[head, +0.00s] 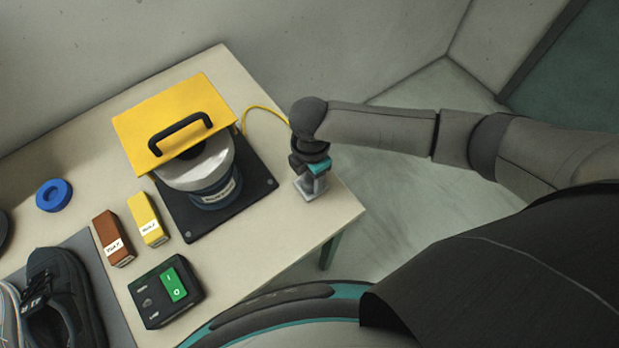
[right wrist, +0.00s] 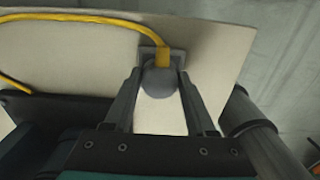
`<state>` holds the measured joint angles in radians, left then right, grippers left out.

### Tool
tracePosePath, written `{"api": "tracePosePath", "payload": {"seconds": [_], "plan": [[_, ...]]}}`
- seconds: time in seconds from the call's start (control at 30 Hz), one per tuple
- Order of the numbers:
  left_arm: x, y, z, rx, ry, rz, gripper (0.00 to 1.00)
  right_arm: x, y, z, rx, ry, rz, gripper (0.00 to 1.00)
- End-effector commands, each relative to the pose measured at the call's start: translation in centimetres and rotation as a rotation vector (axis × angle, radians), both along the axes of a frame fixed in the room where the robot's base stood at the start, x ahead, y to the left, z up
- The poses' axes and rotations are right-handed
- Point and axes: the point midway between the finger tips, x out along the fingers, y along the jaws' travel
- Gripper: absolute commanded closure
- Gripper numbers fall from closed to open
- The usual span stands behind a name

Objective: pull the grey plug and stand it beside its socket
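The grey plug (right wrist: 160,82) shows in the right wrist view as a rounded dark grey body with a yellow cable leaving its top. It is at the grey socket plate (right wrist: 147,54) near the table's edge; how far it sits in the socket is hidden. My right gripper (right wrist: 160,76) points down, with one finger on each side of the plug. Any gap there is too small to tell whether the fingers touch it. In the head view my right gripper (head: 312,187) covers the plug and most of the socket. My left gripper is not in view.
The yellow cable (head: 262,109) runs to a machine with a yellow plate (head: 135,125) on a black base (head: 190,228). Brown (head: 114,240) and yellow (head: 147,218) blocks, a switch box (head: 150,306), a blue ring (head: 54,195) and shoes are farther left. The table (head: 275,240) is clear left of the gripper.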

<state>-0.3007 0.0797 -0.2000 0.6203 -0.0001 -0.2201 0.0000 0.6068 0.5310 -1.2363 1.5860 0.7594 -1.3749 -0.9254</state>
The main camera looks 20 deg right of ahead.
Motion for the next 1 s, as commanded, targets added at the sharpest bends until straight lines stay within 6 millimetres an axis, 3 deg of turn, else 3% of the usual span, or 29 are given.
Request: {"api": "tracePosePath", "payload": {"seconds": [0.03,0.47,1.0], "plan": [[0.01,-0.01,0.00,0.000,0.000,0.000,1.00,0.01,0.00,0.00,0.000,0.000,0.000,0.53],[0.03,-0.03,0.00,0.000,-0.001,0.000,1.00,0.02,0.00,0.01,0.000,-0.001,0.000,1.00],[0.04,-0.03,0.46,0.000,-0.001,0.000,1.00,0.07,0.01,0.49,0.001,-0.002,0.000,1.00]]}}
